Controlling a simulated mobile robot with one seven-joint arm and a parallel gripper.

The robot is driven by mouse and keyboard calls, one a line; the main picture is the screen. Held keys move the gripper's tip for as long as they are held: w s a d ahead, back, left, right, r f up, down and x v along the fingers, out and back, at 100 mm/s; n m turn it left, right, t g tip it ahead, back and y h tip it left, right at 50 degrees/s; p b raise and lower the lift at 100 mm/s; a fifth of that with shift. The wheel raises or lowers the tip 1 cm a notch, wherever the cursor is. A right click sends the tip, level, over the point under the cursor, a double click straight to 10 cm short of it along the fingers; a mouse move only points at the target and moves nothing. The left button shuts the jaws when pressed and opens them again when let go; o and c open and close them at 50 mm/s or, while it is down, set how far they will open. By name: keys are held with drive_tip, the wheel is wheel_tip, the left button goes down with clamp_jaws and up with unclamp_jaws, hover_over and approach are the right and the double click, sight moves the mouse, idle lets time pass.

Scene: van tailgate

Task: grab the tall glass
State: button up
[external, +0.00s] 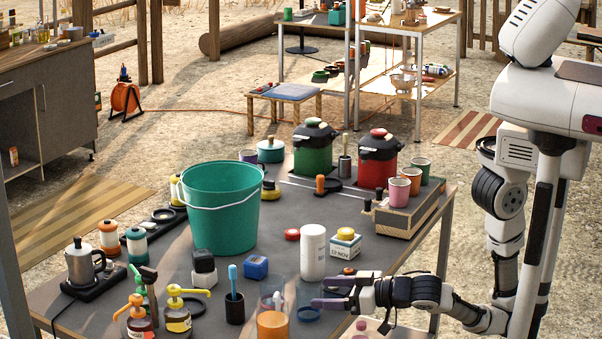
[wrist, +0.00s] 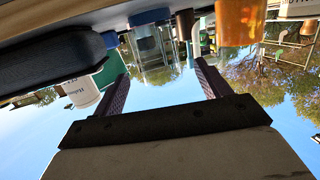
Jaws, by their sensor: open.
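A clear tall glass with a blue base (external: 308,300) stands on the table near the front, just left of my gripper (external: 322,292). In the wrist view, which looks upside down, the glass (wrist: 152,48) shows ahead, between the lines of the two fingers. My gripper (wrist: 160,70) is open with nothing held; its purple fingers point at the glass. Whether the fingertips reach past its near side is hard to tell. A second clear glass holding something orange (external: 272,323) stands just left of it; the orange also shows in the wrist view (wrist: 240,24).
A white bottle (external: 313,252) stands close behind the glass, with a small yellow-lidded box (external: 345,243) beside it. A dark cup with a blue brush (external: 234,305) and pump bottles (external: 178,312) are to the left. A large green bucket (external: 221,210) stands farther back.

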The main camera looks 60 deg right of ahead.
sight(300, 292)
drive_tip(key=p+x, duration=0.2)
drive_tip(key=x, duration=0.3)
drive_tip(key=shift+w+a+r, duration=0.1)
drive_tip(key=shift+w+a, duration=0.05)
drive_tip(key=shift+w, duration=0.25)
drive_tip(key=shift+w+a, duration=0.1)
drive_tip(key=shift+w, duration=0.35)
drive_tip(key=c, duration=1.1)
